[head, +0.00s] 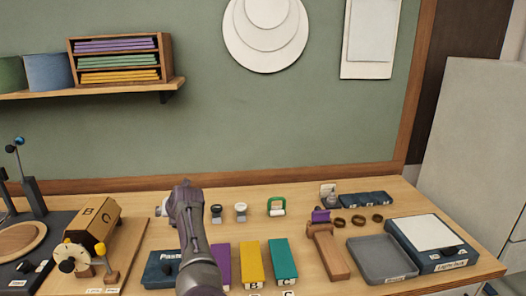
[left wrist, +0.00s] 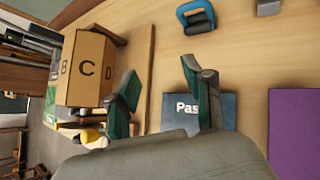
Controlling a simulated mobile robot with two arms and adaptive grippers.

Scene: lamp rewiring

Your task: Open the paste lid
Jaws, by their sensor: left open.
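The paste box (head: 158,270), dark blue with white "Paste" lettering on its flat lid, sits at the front of the bench and is partly covered by my left arm in the head view. In the left wrist view the paste box (left wrist: 229,108) lies just behind and right of one finger. Its lid looks closed. My right gripper is not in view.
A wooden box marked B and C (head: 92,225) stands on a board to the left. Purple (head: 222,262), yellow (head: 253,265) and teal (head: 284,258) blocks stand right of my arm. A grey tray (head: 382,260) and light box (head: 432,240) are at the right.

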